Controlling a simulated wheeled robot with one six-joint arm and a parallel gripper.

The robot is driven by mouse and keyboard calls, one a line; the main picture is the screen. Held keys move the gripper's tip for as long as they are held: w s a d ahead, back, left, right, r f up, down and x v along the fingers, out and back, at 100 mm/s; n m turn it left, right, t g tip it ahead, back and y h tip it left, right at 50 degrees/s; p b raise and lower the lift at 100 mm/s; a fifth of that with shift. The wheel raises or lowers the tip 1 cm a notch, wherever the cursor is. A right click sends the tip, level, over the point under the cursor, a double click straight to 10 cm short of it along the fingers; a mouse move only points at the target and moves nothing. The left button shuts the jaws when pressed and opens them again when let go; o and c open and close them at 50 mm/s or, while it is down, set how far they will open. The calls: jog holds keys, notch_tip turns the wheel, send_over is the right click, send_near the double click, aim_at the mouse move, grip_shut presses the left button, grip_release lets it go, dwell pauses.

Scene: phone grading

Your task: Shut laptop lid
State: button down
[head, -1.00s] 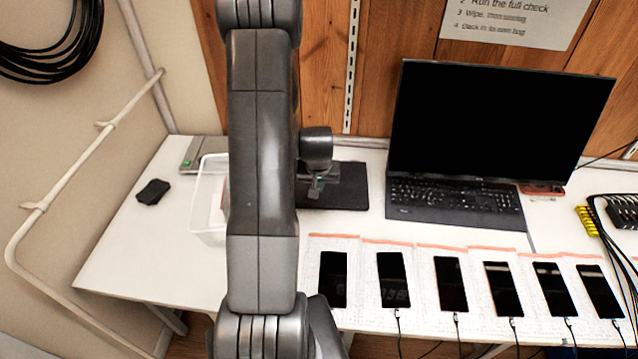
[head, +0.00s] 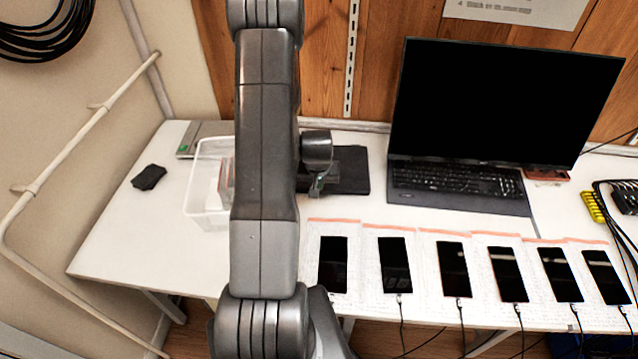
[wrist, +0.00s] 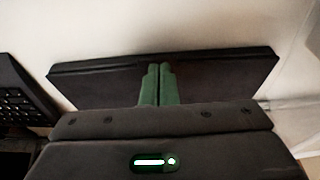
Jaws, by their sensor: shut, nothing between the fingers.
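The laptop (head: 458,187) stands open on the white table at the back right in the head view. Its lid (head: 500,105) is up, with a black screen, and its keyboard is bare. My gripper (head: 318,186) is left of the laptop, over a dark flat pad (head: 352,170), and partly hidden by my arm. In the wrist view my gripper (wrist: 158,68) shows its two green fingers together, with nothing between them, over the dark pad (wrist: 215,75). A corner of the laptop keyboard (wrist: 18,98) shows at the left edge there.
Several phones (head: 394,265) with cables lie on paper sheets along the table's front. A clear bin (head: 205,205) stands left of my arm, partly hidden. A black object (head: 149,177) lies farther left. Cables and a yellow strip (head: 593,207) are at the right.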

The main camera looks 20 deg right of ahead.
notch_tip(320, 180, down, 2)
jog(key=shift+s+b, duration=0.1)
jog(key=shift+b, duration=1.1)
jog(key=shift+s+a+f, duration=0.1)
jog(key=shift+s+a, duration=0.05)
jog(key=shift+s, duration=0.1)
notch_tip(320, 180, up, 6)
jog(key=shift+w+f+p, duration=0.15)
jog(key=shift+f+p, duration=0.1)
jog(key=shift+p, duration=0.9)
jog(key=p+v, duration=0.3)
jog(key=v, duration=0.6)
jog(key=shift+s+p, duration=0.35)
jog(key=shift+p, duration=0.05)
jog(key=shift+f, duration=0.1)
jog(key=b+x, duration=0.6)
jog(key=x, duration=0.7)
jog(key=shift+s+a+f, duration=0.1)
jog(key=shift+f, duration=0.15)
jog(key=shift+r, duration=0.1)
